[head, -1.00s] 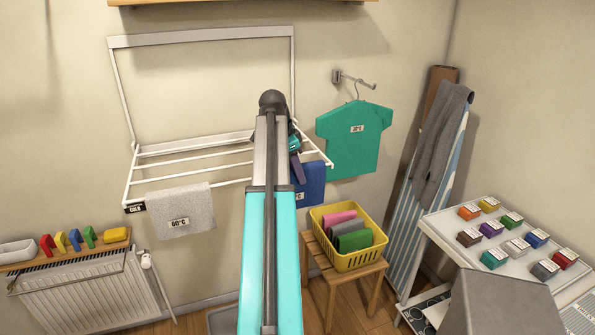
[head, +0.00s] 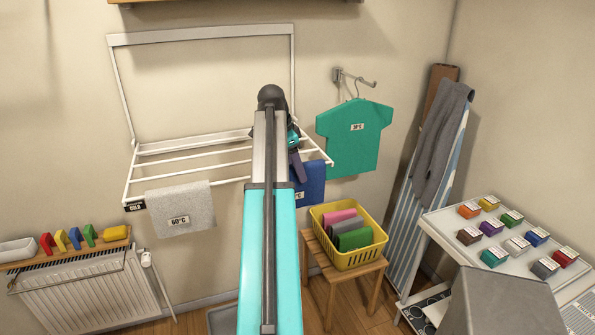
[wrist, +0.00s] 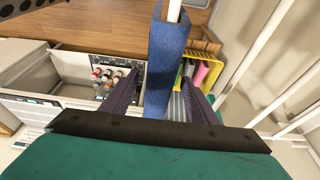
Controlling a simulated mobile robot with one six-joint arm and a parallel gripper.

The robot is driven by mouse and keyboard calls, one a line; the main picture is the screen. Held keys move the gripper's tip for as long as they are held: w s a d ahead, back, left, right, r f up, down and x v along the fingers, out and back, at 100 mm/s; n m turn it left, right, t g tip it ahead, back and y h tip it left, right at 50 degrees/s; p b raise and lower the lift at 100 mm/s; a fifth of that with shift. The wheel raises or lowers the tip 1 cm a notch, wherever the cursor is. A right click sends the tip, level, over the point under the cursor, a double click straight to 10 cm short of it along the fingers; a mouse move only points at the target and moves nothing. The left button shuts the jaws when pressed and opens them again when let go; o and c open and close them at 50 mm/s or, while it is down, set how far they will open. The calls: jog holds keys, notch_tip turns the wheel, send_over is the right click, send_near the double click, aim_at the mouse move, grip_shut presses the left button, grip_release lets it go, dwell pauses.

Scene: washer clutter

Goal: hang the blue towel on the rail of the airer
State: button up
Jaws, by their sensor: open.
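The blue towel (head: 313,184) hangs at the right end of the front rail of the white airer (head: 215,153), partly hidden behind my arm. In the wrist view the blue towel (wrist: 167,65) is draped over a white rail, with cloth between my two fingers. My gripper (wrist: 159,72) is open, one dark finger on each side of the towel, with gaps visible. In the head view my gripper (head: 297,168) is at the towel's upper left, mostly hidden by the arm.
A grey towel (head: 181,208) hangs on the same rail to the left. A teal shirt (head: 352,138) hangs on a wall hook to the right. A yellow basket (head: 348,260) with folded cloths stands on a wooden stool (head: 330,279) below. A radiator (head: 85,297) is at lower left.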

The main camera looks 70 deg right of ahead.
jog(key=b+v, duration=0.3)
jog(key=v, duration=1)
jog(key=shift+f, duration=0.1)
dwell(0.4)
